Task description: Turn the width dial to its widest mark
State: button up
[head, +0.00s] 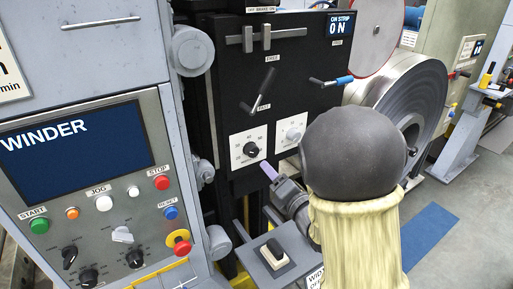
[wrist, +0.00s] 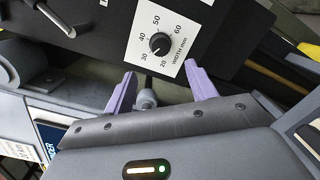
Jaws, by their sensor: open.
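The width dial is a round black knob (wrist: 160,43) on a white plate marked 20 to 60 and "WIDTH mm", in the wrist view. Its pointer is too small to read surely. In the head view the black knob (head: 251,149) sits low on the black panel. My gripper (wrist: 160,71) is open, with its two purple fingers spread below the plate in the wrist view and nothing between them. In the head view one purple finger of my gripper (head: 268,171) shows just below and right of the dial, apart from it. My forearm hides part of the gripper there.
A second, pale dial (head: 291,133) sits right of the width dial. Levers (head: 262,90) project from the black panel (head: 220,80) above. The winder console (head: 85,150) stands left, a steel coil (head: 425,85) right. A grey shelf with a switch (head: 274,254) lies below the gripper.

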aim_at(254, 153)
jog(key=p+x, duration=0.2)
jog(key=x, duration=0.8)
jog(key=shift+w+a+f, duration=0.1)
jog(key=shift+w+a, duration=0.05)
jog(key=c, duration=1)
